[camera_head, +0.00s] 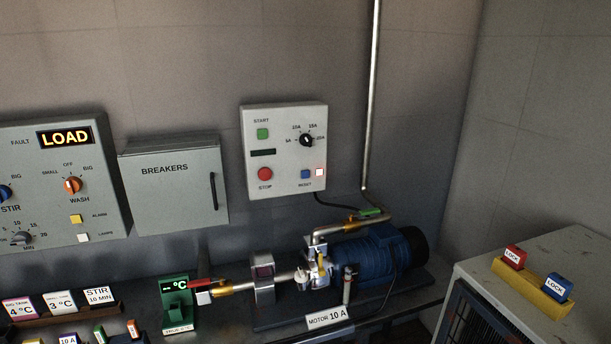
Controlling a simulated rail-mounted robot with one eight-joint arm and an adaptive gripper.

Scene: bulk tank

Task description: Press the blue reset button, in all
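The blue reset button (305,174) is at the lower right of a light grey control box (285,150) on the back wall, above the label RESET. The same box has a green START button (263,134), a red STOP button (265,174), a dark slot and a black dial (306,140) marked in amps. Nothing covers the blue button. My gripper is not in view.
Left are the BREAKERS cabinet (175,190) and a panel (50,150) displaying LOAD. Red (512,257) and blue (558,287) LOCK blocks sit at right. Wall space around the box is free.

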